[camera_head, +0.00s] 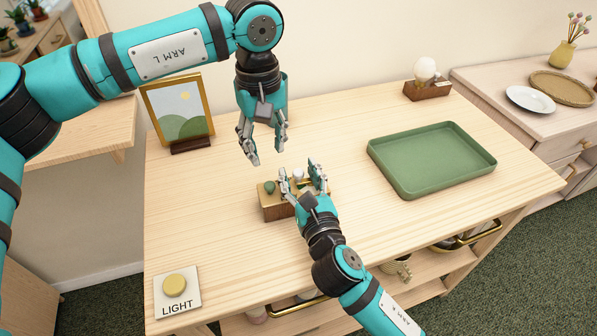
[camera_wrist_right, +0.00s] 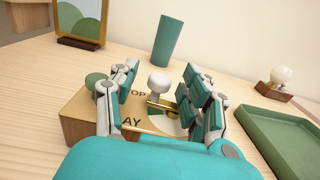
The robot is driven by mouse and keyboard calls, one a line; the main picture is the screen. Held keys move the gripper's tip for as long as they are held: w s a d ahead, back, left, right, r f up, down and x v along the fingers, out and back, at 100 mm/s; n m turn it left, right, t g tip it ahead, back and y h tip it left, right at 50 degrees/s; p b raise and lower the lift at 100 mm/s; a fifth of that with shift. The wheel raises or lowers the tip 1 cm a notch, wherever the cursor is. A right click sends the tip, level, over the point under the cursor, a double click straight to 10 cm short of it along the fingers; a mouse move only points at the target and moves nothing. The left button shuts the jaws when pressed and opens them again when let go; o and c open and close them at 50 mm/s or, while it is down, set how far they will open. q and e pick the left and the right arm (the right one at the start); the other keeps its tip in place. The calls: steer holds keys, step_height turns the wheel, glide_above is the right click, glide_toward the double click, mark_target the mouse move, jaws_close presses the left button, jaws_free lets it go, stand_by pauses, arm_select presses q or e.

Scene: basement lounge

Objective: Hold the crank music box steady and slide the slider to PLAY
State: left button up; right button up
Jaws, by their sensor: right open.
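The crank music box (camera_head: 272,210) is a small wooden box on the table, partly hidden by my right gripper. In the right wrist view its top plate (camera_wrist_right: 132,122) shows part of the lettering, "TOP" and "AY". A white slider knob (camera_wrist_right: 159,83) stands over a brass slot, and a green knob (camera_wrist_right: 94,80) is at the left end. My right gripper (camera_head: 304,172) is open over the box, its fingers on either side of the white knob with gaps; contact is not clear. My left gripper (camera_head: 266,156) is open and empty above the table, behind the box.
A green tray (camera_head: 430,158) lies to the right. A framed picture (camera_head: 180,110) and a bulb on a wooden base (camera_head: 427,82) stand at the back. A LIGHT button (camera_head: 175,286) is front left.

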steer(key=shift+w+a, duration=0.1)
steer(key=shift+w, duration=0.3)
steer(key=shift+c, duration=0.3)
jaws_close()
